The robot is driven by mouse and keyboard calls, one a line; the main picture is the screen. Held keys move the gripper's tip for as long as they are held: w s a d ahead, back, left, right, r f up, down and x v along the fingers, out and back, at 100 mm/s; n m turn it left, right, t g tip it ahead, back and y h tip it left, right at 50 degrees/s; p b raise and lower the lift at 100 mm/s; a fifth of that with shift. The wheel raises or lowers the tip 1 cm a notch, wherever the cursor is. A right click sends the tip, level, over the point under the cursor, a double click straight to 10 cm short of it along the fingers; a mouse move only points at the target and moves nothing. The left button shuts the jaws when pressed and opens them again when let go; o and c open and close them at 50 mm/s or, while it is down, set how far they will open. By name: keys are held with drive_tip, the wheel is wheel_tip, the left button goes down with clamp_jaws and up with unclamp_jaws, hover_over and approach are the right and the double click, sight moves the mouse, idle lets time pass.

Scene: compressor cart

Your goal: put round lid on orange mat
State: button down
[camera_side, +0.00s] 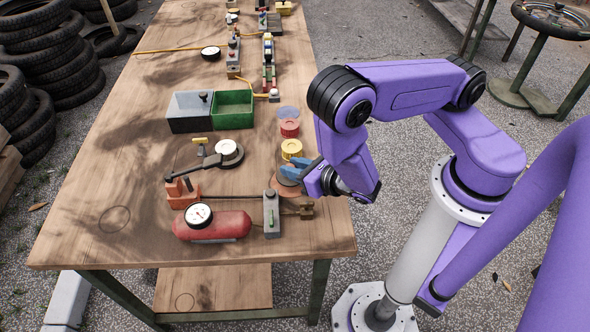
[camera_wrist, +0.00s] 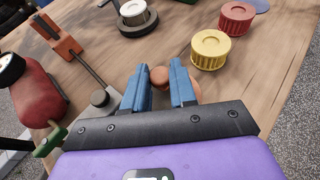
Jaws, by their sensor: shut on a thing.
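My gripper (camera_side: 296,170) is at the right edge of the wooden table, pointing left, with blue fingers. In the wrist view its fingers (camera_wrist: 159,88) are closed around a small brown-orange knob, which I take to be the handle of the round lid (camera_wrist: 160,75). An orange-brown disc (camera_side: 284,189) shows directly below the fingers in the side view, partly covered by them. I cannot tell whether this disc is the lid's own body or the orange mat, or whether it touches the table.
A yellow round container (camera_side: 291,148) and a red one (camera_side: 289,128) stand just behind my gripper, with a bluish disc (camera_side: 288,112) beyond. A grey lever block (camera_side: 271,214) and a red tank (camera_side: 221,228) lie in front. The table's left side is mostly clear.

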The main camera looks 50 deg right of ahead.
drive_tip(key=shift+f, duration=0.55)
drive_tip(key=shift+f, duration=0.65)
drive_tip(key=c, duration=0.9)
unclamp_jaws()
